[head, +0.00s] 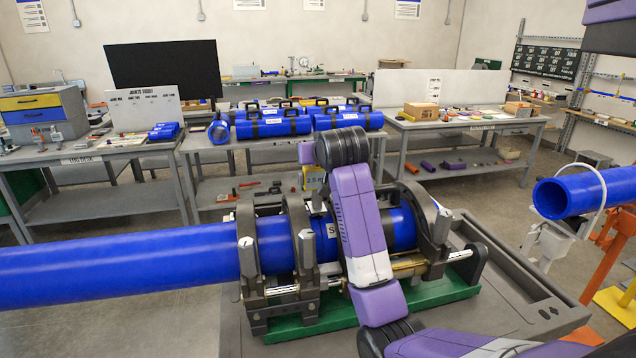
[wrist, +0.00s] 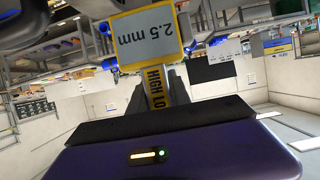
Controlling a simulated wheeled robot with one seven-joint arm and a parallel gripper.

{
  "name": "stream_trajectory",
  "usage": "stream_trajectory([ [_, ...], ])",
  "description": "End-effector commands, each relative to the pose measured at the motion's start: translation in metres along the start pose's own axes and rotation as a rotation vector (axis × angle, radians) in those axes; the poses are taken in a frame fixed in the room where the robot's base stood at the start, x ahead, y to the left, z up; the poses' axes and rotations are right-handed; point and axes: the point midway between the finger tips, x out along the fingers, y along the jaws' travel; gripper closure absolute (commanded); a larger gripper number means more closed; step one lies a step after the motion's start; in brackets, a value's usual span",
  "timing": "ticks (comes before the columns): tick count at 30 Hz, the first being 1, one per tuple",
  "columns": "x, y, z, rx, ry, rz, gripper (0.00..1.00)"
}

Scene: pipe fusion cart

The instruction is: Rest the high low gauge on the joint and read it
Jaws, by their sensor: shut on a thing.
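The high low gauge has a yellow strip marked "HIGH LO" (wrist: 155,90) and a grey, yellow-edged display reading "2.5 mm" (wrist: 157,48), seen in the wrist view. My gripper (wrist: 160,98) is shut on the strip. In the head view the gauge's display (head: 314,180) shows small, just above the clamped pipes; my arm hides most of my gripper. The long blue pipe (head: 130,265) enters the fusion machine (head: 305,262) from the left, and a blue pipe piece (head: 402,228) sits in its right clamps. My arm covers part of the joint area. I cannot tell whether the gauge touches it.
The machine stands on a green base (head: 300,328) on the grey cart (head: 515,300). A blue pipe end (head: 570,194) on an orange stand is at right. Benches with blue pipe pieces (head: 275,125) and boxes (head: 421,110) stand behind. Open floor lies between.

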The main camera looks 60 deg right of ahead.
Motion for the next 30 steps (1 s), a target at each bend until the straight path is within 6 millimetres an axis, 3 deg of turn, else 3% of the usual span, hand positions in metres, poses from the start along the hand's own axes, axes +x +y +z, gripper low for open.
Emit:
stream_trajectory([
  [21, -0.018, 0.0, -0.045, 0.001, 0.005, -0.001, 1.0],
  [30, -0.021, 0.0, -0.049, 0.0, 0.004, -0.001, 1.0],
])
